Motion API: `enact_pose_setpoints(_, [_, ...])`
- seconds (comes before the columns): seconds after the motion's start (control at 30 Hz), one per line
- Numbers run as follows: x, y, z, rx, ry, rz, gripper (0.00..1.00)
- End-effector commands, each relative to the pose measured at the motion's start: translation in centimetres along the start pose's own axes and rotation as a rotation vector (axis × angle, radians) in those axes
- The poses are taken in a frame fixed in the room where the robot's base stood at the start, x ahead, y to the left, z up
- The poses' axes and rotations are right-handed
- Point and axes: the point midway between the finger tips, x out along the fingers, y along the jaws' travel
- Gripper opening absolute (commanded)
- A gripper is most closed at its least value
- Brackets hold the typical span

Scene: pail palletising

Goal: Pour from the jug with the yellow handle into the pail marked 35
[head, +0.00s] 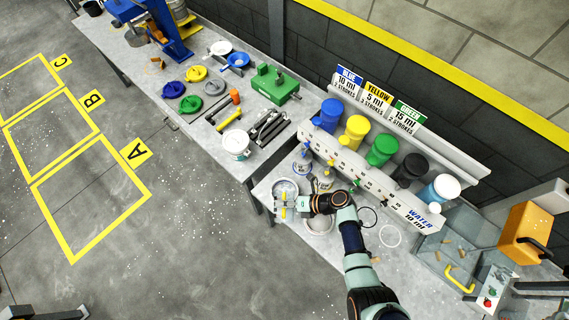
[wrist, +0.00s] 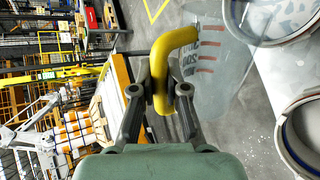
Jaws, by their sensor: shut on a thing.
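The clear jug (wrist: 212,62) with red graduation marks fills the upper middle of the wrist view. Its yellow handle (wrist: 172,60) is between my gripper's fingers, and my gripper (wrist: 163,95) is shut on it. In the head view my gripper (head: 297,204) and the yellow handle (head: 284,206) are at the front edge of the dispensing bench. No mark 35 is readable on any pail. I cannot tell the jug's contents or its exact tilt.
Blue, yellow, green, black and white containers stand behind the dispenser rail (head: 362,177). A white pail (head: 236,144) stands on the other bench near tools. Yellow floor squares (head: 92,205) at left are empty.

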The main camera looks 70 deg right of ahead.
Motion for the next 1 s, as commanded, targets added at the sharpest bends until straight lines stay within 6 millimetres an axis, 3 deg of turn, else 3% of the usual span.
enact_pose_setpoints(0.3, [0.4,-0.7,-3.6,-0.164,-0.109,0.001,0.0])
enact_pose_setpoints(0.73, [1.0,-1.6,-6.1,-0.428,-0.286,0.001,0.0])
enact_pose_setpoints(1.0, [2.5,-3.8,-8.3,-0.583,-0.388,0.002,0.0])
